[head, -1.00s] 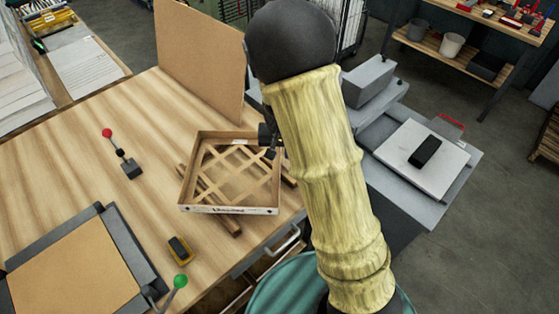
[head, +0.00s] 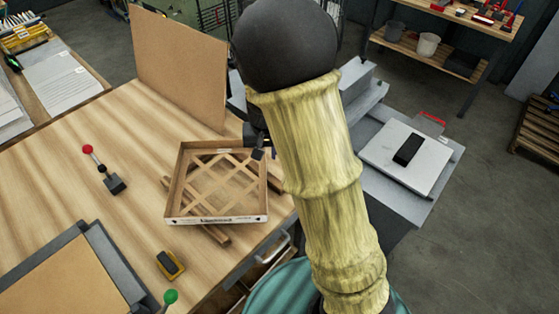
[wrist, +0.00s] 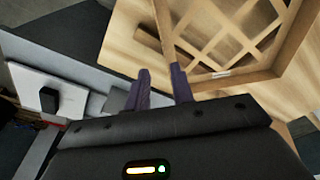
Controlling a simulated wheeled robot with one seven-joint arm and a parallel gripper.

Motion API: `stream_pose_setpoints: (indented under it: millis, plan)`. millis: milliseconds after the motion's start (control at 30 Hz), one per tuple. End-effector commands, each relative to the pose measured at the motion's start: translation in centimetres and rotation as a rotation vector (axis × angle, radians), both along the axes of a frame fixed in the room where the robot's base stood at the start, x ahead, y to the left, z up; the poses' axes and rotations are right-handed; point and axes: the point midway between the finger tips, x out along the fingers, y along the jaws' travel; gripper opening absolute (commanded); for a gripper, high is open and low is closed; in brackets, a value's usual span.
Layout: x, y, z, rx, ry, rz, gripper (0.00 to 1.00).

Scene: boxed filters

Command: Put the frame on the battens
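The frame (head: 218,219) is a shallow square tray-like box with brown walls, a lattice inside and a printed white front. It lies over two wooden battens on the bench. The left batten (head: 217,235) sticks out at its front and left; the right batten (head: 274,183) shows at its right. My gripper (head: 258,153) is at the frame's far right corner, partly hidden by my arm.
A brown upright panel (head: 180,65) stands behind the frame. A red-knobbed clamp (head: 113,184), a yellow-black block (head: 170,264) and a dark-edged board (head: 65,285) lie left and front. A grey machine (head: 405,160) stands right.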

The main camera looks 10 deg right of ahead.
Motion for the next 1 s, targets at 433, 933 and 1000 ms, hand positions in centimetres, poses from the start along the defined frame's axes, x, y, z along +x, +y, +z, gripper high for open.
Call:
stream_pose_setpoints:
  millis: [433,933,1000]
  plan:
    - [-12.6,-5.2,4.6,0.000,-0.095,0.148,0.24]
    - [-14.4,-5.4,4.1,-0.020,-0.110,0.186,0.24]
    - [-14.4,-5.4,3.1,-0.020,-0.110,0.185,0.24]
